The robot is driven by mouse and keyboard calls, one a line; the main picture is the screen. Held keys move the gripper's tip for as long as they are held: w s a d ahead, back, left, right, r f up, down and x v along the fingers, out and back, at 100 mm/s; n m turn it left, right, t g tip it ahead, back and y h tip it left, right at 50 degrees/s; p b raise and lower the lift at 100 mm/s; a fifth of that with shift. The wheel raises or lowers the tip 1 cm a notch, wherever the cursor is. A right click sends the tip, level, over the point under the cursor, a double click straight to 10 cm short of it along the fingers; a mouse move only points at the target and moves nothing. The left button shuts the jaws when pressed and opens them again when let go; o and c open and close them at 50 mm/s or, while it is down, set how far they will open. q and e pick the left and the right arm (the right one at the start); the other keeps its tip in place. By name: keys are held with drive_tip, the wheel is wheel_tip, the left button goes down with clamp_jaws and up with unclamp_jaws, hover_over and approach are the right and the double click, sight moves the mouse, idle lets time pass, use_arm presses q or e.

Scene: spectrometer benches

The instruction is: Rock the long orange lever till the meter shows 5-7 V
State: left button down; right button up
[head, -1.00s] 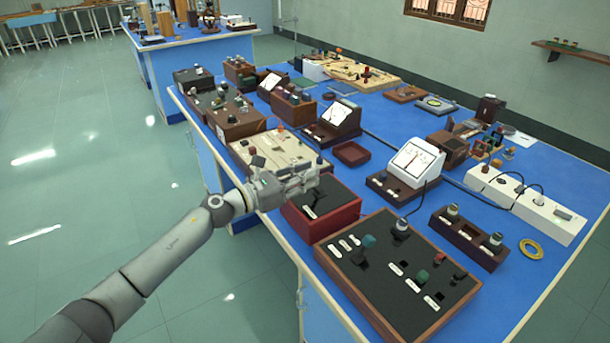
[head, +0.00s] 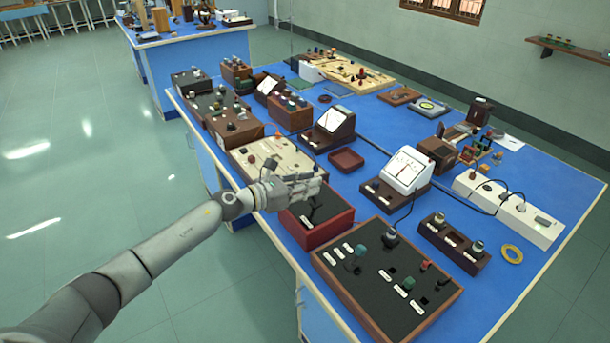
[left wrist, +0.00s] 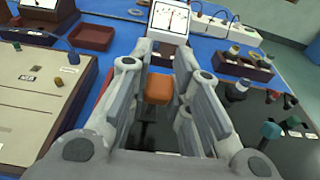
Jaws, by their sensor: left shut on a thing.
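In the left wrist view the orange lever (left wrist: 158,88), seen as an orange block, sits between the fingers of my left gripper (left wrist: 160,75). The gripper is shut on it. In the head view my left gripper (head: 314,184) is over the far part of a red box with a black top (head: 322,215) and hides the lever there. A white meter (head: 405,168) with a pale dial stands beyond the box to the right; its dial also shows in the left wrist view (left wrist: 170,18). The needle is too small to read. My right gripper is not in view.
A dark panel (head: 372,292) with knobs and white labels lies in front of the red box. A beige board (head: 275,160) lies behind my gripper. A small red tray (head: 346,159) and another meter (head: 332,122) stand farther back. A black cable runs across the blue bench.

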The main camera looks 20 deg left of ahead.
use_arm(q)
drive_tip(key=shift+w+d+r+p, duration=0.3)
drive_tip(key=shift+r+p, duration=0.15)
drive_tip(key=shift+p, duration=0.4)
drive_tip(key=shift+w+d+f+b, duration=0.2)
drive_tip(key=shift+w+d+b, duration=0.15)
drive_tip(key=shift+b, duration=0.25)
drive_tip(key=shift+w+d+r, duration=0.2)
drive_tip(key=shift+w+d, duration=0.05)
drive_tip(key=shift+w, duration=0.25)
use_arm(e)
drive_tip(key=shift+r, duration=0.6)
use_arm(q)
drive_tip(key=c, duration=1.7)
unclamp_jaws()
drive_tip(key=o, duration=0.4)
drive_tip(key=shift+w+d+f, duration=0.1)
drive_tip(key=shift+f, duration=0.1)
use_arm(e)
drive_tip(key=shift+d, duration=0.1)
